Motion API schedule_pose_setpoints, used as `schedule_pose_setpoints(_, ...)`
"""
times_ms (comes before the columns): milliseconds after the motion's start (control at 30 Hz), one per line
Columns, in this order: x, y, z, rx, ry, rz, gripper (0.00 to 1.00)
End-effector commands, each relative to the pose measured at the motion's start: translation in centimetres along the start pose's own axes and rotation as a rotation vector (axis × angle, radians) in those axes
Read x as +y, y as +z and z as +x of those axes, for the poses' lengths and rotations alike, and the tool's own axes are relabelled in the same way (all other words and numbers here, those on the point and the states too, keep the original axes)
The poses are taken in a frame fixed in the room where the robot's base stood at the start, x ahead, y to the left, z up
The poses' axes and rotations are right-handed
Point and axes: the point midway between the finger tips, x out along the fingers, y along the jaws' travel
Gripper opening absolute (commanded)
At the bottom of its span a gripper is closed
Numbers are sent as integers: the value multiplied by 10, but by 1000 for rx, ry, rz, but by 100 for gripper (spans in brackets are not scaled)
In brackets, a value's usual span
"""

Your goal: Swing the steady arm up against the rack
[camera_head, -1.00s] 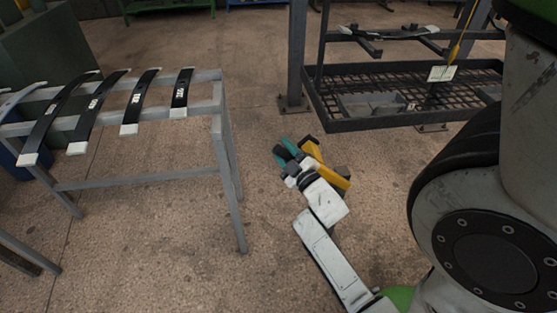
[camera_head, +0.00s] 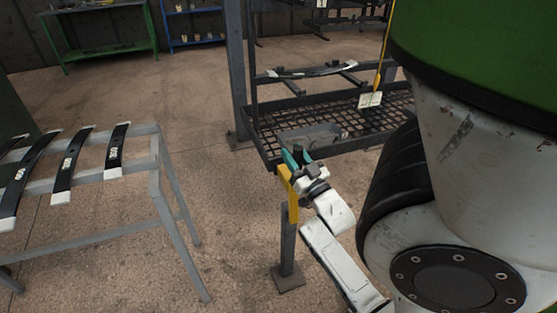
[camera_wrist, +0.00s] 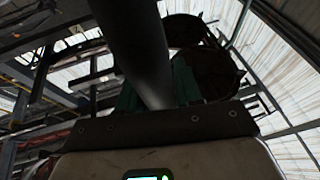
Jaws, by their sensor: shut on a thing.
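The steady arm, a yellow bar (camera_head: 293,205), shows at the top of a short grey floor post (camera_head: 288,248) in the head view. My gripper (camera_head: 298,157), with teal fingers, is at the far end of the yellow bar, shut on its dark upright handle. In the wrist view the handle shows as a thick dark bar (camera_wrist: 145,50) between the teal fingers, which are partly hidden. The dark rack (camera_head: 262,155) with a mesh shelf stands just behind my gripper. Whether the arm touches the rack I cannot tell.
A grey stand (camera_head: 160,180) holding several black leaf springs (camera_head: 70,160) is at the left. A yellow line with a white tag (camera_head: 370,99) hangs before the rack. A leaf spring (camera_head: 310,71) lies on the rack's upper supports. Open floor lies between stand and post.

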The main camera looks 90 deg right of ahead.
Motion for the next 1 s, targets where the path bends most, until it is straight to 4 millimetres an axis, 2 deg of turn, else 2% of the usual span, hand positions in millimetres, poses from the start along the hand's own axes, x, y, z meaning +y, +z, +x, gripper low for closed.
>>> schedule_pose_setpoints(200,14,0,-3,6,16,37,0)
schedule_pose_setpoints(633,20,1,-5,5,27,47,0)
schedule_pose_setpoints(667,20,1,-5,5,27,47,36)
schedule_pose_setpoints(867,19,1,-5,5,25,46,55)
schedule_pose_setpoints(1000,17,1,-4,6,22,45,55)
